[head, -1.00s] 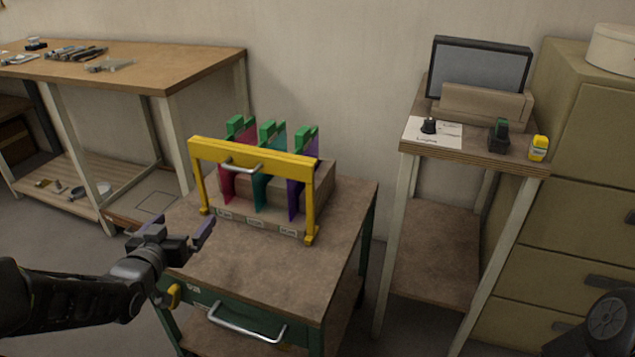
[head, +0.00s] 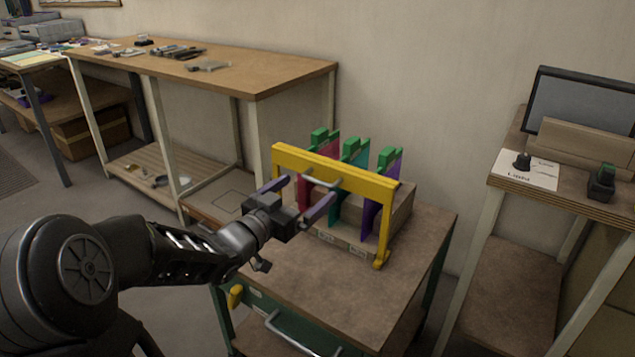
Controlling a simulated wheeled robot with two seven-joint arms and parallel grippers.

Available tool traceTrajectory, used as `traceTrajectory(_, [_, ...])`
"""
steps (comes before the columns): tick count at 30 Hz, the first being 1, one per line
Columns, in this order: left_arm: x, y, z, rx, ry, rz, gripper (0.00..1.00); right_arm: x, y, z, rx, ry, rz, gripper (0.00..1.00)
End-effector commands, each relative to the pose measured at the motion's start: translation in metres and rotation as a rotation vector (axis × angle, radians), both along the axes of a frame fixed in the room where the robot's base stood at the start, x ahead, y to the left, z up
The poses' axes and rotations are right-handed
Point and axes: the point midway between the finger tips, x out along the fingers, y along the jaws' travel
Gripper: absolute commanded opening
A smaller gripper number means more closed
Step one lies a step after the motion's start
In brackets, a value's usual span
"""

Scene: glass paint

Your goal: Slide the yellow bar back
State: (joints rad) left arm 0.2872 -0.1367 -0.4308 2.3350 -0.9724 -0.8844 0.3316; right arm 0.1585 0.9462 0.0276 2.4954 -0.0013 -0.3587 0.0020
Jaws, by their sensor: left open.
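The yellow bar (head: 355,176) spans the front of a wooden rack (head: 401,214) on the small cart, with yellow legs at its ends and a metal handle on its front. Behind it stand colored glass panes, red, teal (head: 354,206) and purple (head: 382,201), each with a green clip on top. My left gripper (head: 295,197) is open and empty in front of the bar, near the handle. Its fingers point toward the bar, and it hides the bar's left leg. I cannot tell whether a finger touches the handle. My right gripper is not in view.
The cart top (head: 372,290) is bare in front of the rack, with a metal drawer handle (head: 285,335) below. A workbench (head: 270,81) with tools stands behind left. At right, a stand (head: 500,176) holds a monitor, a labelled card and a dark green-topped item.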

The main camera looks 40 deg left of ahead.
Motion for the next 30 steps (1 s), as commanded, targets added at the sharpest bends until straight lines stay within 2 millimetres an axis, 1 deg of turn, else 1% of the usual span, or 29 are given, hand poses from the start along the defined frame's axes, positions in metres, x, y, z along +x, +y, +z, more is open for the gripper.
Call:
traceTrajectory(3, [0.020, -0.001, -0.002, 0.001, 0.001, -0.003, 1.00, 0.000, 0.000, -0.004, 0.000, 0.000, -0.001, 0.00])
traceTrajectory(9, [0.046, 0.001, -0.001, 0.001, 0.001, -0.001, 1.00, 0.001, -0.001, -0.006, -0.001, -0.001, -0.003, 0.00])
traceTrajectory(13, [0.053, 0.001, 0.000, 0.001, 0.000, -0.001, 1.00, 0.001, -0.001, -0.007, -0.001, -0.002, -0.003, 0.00])
traceTrajectory(20, [0.053, 0.001, 0.000, 0.001, 0.000, 0.000, 1.00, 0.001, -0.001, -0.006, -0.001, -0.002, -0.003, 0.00])
traceTrajectory(30, [0.053, 0.001, 0.000, 0.001, 0.000, 0.000, 0.73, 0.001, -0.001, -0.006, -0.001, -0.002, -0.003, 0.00])
